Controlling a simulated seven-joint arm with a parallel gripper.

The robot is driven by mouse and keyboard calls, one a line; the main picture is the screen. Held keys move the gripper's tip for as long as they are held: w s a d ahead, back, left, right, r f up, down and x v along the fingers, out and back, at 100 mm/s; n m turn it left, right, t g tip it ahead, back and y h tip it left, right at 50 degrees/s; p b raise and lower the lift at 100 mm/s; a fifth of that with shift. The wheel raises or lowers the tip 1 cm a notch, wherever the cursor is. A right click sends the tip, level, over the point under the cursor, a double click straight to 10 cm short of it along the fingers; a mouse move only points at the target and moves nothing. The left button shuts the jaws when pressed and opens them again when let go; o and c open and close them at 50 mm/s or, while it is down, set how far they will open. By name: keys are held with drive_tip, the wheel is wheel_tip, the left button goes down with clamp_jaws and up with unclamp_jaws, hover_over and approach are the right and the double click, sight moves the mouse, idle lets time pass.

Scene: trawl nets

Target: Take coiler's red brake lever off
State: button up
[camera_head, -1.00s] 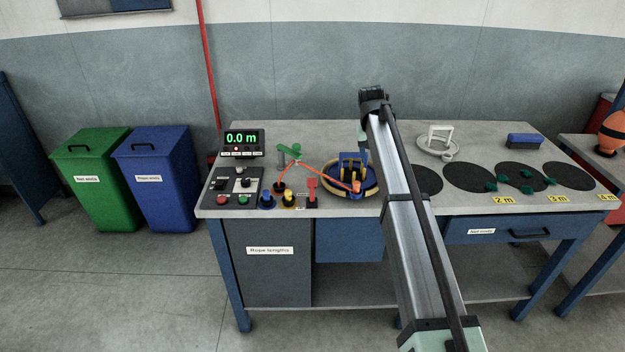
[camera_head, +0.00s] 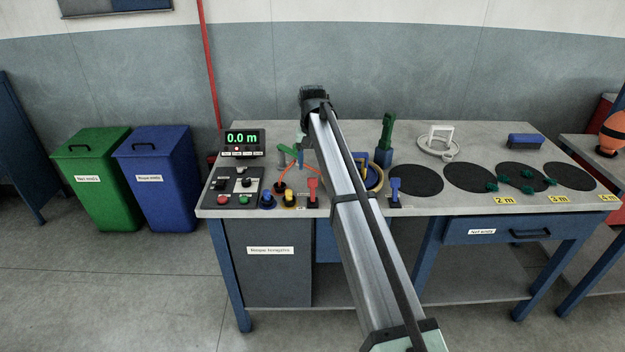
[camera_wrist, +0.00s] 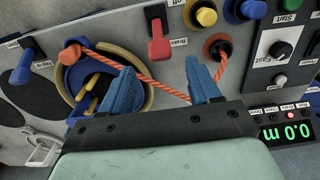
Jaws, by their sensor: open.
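The red brake lever (camera_head: 313,188) stands on its base at the bench's front edge, left of my arm. In the wrist view the red lever (camera_wrist: 159,42) is upright in its slot by a "Brake" label, beyond my fingertips and sideways between them. My gripper (camera_wrist: 163,84) is open, its two blue fingers apart, with nothing held. The coiler (camera_head: 376,178) is mostly hidden behind my arm; its tan rim and blue hub (camera_wrist: 72,78) show in the wrist view. Orange rope (camera_wrist: 155,84) runs from the coiler past the fingers to a dark eyelet (camera_wrist: 217,47).
A blue lever (camera_head: 395,187) stands right of my arm, with a green upright piece (camera_head: 387,135) behind it. Yellow (camera_head: 289,199) and blue (camera_head: 267,200) knobs sit left of the red lever. The control panel (camera_head: 233,188) and 0.0 m display (camera_head: 243,139) are further left.

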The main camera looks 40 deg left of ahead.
sight(313, 179)
drive_tip(key=shift+f, duration=3.4)
drive_tip(key=shift+c, duration=0.3)
clamp_jaws()
